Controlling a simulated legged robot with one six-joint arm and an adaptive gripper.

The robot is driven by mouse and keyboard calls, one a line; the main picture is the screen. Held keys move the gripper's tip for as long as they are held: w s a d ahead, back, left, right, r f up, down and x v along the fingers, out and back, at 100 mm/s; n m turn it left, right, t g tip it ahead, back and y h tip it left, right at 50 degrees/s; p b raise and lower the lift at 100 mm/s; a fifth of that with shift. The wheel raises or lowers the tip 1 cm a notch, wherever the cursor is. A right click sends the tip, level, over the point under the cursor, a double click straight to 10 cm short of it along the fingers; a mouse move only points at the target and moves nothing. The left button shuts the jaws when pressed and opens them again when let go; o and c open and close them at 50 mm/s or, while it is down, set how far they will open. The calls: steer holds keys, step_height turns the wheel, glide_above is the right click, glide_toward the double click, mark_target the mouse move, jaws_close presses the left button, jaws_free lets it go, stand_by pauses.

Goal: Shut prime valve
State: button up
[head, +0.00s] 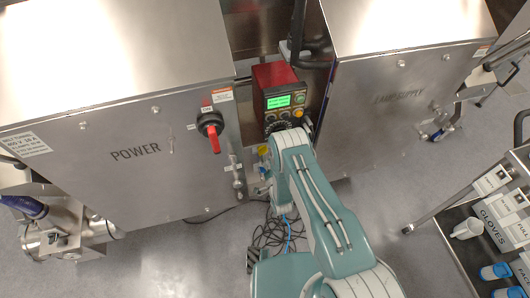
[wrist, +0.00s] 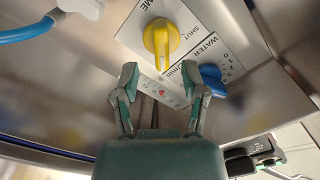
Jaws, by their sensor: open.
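The prime valve is a yellow knob (wrist: 160,38) on a white label plate in the wrist view. Its handle bar points down in the picture, toward my gripper; the word SHUT is printed to its right. Part of the plate's top lettering is cut off by the frame edge. My gripper (wrist: 158,82) is open and empty, its two fingers spread to either side below the knob, apart from it as far as I can tell. In the head view a small yellow knob (head: 263,150) shows beside my arm, and my gripper is mostly hidden there.
A blue knob (wrist: 211,77) marked WATER sits close to the right finger. A blue hose (wrist: 22,34) is at the upper left. In the head view, a red-handled POWER switch (head: 213,138) and a control box with green screen (head: 278,101) are nearby; cables (head: 268,236) lie on the floor.

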mark_target(265, 154)
steer(key=x, duration=0.2)
steer(key=shift+w+a, duration=0.25)
steer(key=shift+w, duration=0.65)
jaws_close()
